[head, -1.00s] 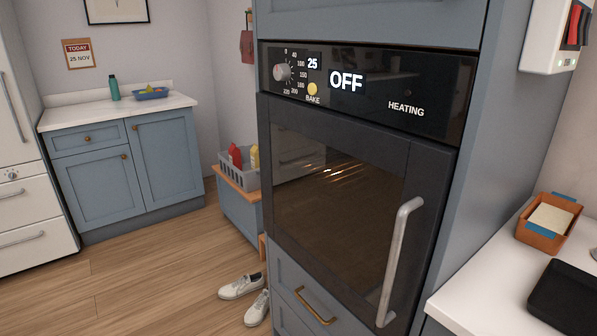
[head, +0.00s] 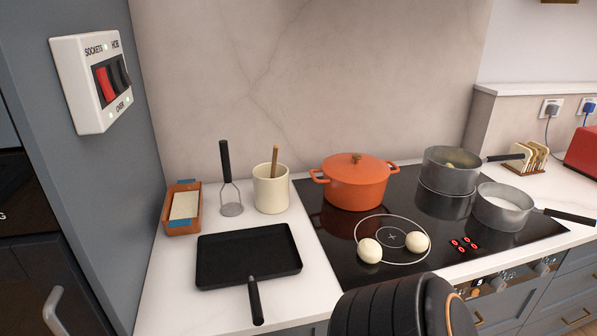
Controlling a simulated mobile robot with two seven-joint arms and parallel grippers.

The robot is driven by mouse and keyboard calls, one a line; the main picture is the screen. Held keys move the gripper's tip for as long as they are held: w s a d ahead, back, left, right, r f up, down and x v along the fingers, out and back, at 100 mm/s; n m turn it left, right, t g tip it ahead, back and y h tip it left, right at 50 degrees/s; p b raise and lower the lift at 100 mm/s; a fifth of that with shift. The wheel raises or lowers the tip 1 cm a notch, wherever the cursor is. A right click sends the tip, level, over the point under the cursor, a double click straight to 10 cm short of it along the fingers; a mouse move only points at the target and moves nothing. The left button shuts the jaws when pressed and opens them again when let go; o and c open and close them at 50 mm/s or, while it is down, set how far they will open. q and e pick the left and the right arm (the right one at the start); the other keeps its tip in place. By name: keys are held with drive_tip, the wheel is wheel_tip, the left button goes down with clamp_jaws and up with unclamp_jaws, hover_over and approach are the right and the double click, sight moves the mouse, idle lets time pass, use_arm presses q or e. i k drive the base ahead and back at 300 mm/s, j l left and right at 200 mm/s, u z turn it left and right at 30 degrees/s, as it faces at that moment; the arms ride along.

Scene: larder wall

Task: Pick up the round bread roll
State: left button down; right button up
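Two pale, round, roll-like pieces lie on the black hob in the head view, at the front by a white ring marking. One is at the left (head: 369,250) and the other at the right (head: 417,243). I cannot tell whether either is the round bread roll or a ball of dough. A dark ribbed part, seemingly of my own arm, shows at the bottom edge below them. Neither gripper is in view.
An orange lidded pot (head: 356,182) and two grey saucepans (head: 452,170) (head: 503,207) stand on the hob (head: 335,248). A black square pan (head: 248,252), a cream utensil crock (head: 270,188), a masher (head: 230,190) and an orange tub (head: 182,215) stand left. A toast rack (head: 533,158) is right.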

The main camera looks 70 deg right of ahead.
sight(417, 241)
drive_tip(key=z, duration=2.95)
drive_tip(key=u, duration=0.55)
drive_tip(key=l+u, duration=0.15)
drive_tip(key=u, duration=0.25)
drive_tip(key=l+u, duration=0.2)
drive_tip(key=u, duration=0.25)
drive_tip(key=l+u, duration=0.15)
drive_tip(key=u, duration=0.25)
drive_tip(key=k+l+u, duration=0.15)
drive_tip(key=l+u, duration=0.2)
drive_tip(key=k+l+u, duration=0.2)
drive_tip(key=l+u, duration=0.2)
drive_tip(key=k+l+u, duration=0.15)
drive_tip(key=l, duration=0.25)
drive_tip(key=k+l+u, duration=0.15)
drive_tip(key=k+l, duration=0.25)
